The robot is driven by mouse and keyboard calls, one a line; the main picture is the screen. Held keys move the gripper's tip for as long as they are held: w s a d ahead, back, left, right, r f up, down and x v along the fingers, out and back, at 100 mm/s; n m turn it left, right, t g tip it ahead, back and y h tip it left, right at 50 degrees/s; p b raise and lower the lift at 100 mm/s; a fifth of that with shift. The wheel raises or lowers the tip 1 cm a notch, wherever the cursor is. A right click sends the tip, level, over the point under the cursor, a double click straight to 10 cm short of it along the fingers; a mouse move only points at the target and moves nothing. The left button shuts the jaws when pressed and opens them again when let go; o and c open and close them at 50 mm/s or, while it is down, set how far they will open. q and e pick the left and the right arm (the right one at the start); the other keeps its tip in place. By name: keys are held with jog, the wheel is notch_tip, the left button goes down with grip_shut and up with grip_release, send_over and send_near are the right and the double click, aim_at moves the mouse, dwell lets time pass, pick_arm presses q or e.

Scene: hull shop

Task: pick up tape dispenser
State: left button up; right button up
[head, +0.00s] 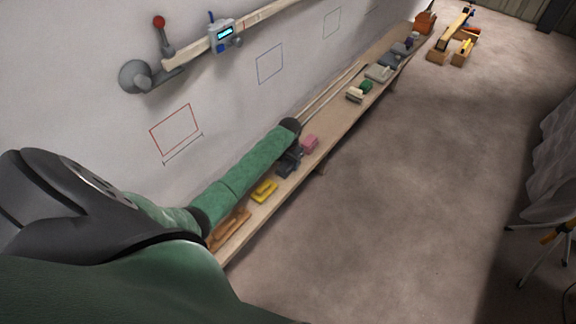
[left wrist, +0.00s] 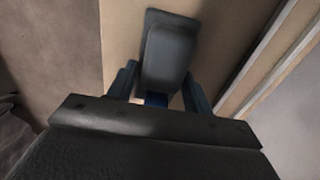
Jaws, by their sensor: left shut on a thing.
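In the left wrist view, a dark blue-grey thing, apparently the tape dispenser (left wrist: 168,52), is between the two fingers of my left gripper (left wrist: 160,92). The gripper is shut on it. A small blue part shows at its near end, and the palm hides what lies below. The wooden shelf is beneath; I cannot tell whether the dispenser touches it. The dispenser is not clear there. My right gripper is not in view.
The long narrow shelf (head: 330,133) runs along the white wall. A pink block (head: 310,144), a yellow tool (head: 264,191) and an orange-brown tool (head: 230,229) lie near the gripper. More items stand farther along. The floor (head: 400,200) to the right is mostly clear.

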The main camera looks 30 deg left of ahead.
aim_at(291, 161)
pick_arm(q)
jog(key=shift+r, duration=0.1)
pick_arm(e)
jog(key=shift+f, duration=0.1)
